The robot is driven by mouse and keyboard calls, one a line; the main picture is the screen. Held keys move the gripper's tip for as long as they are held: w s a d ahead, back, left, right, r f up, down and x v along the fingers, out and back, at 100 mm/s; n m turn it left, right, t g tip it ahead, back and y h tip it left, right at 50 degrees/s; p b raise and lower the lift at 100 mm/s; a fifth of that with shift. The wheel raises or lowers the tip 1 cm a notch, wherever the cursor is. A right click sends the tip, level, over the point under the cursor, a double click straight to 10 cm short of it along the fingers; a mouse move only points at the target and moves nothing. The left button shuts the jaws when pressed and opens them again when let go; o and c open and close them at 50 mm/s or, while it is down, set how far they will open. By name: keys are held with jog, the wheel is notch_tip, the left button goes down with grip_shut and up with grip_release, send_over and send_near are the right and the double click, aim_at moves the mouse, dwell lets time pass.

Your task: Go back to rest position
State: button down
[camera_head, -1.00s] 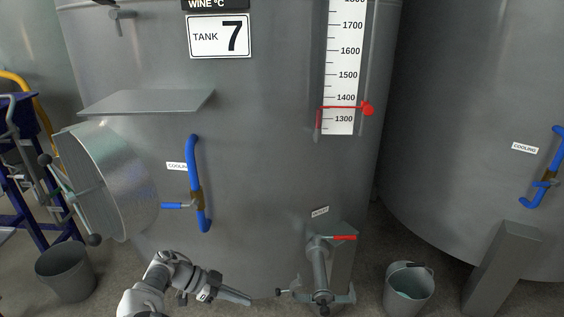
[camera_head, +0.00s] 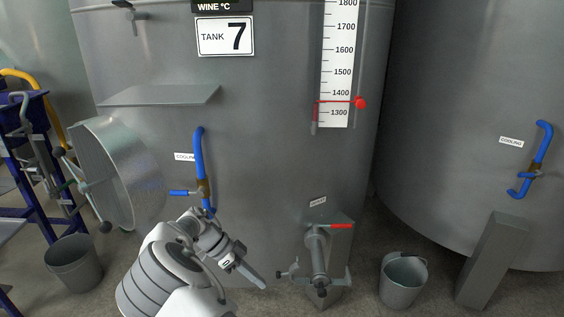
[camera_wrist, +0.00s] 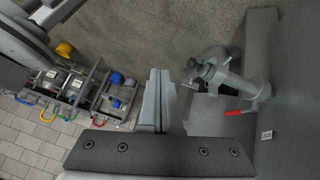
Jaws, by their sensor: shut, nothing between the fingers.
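My gripper (camera_head: 262,286) is shut and empty, in front of the lower part of tank 7 (camera_head: 270,170). In the wrist view its closed fingers (camera_wrist: 156,100) point over bare floor, apart from everything. The outlet valve (camera_head: 319,255) with its red lever (camera_head: 341,226) stands to the right of my gripper in the head view. It also shows in the wrist view (camera_wrist: 240,85). The blue cooling pipe (camera_head: 200,160) on the tank is above and left of my gripper, partly hidden low down by my arm.
A grey bucket (camera_head: 403,279) stands right of the outlet, and a grey bin (camera_head: 73,264) stands at the left. The round manway door (camera_head: 103,178) juts out from the tank. A shelf (camera_head: 160,95) sticks out above. The wrist view shows a rack with tools (camera_wrist: 75,85) on the floor.

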jog(key=s+d+r+n+y, duration=0.35)
jog(key=d+r, duration=0.35)
jog(key=r, duration=0.4)
jog(key=s+d+r+n+y, duration=0.3)
jog(key=s+d+r+y, duration=0.15)
jog(key=d+r, duration=0.4)
jog(key=s+d+r+n+t, duration=0.3)
jog(key=s+r+n+t, duration=0.15)
jog(key=s, duration=0.35)
jog(key=s+d+r+n+t, duration=0.25)
jog(key=s+r+n, duration=0.25)
jog(key=s, duration=0.4)
notch_tip(320, 180, up, 20)
jog(key=p, duration=2)
jog(key=shift+w+a, duration=0.2)
jog(key=shift+w, duration=0.15)
jog(key=shift+s+f, duration=0.1)
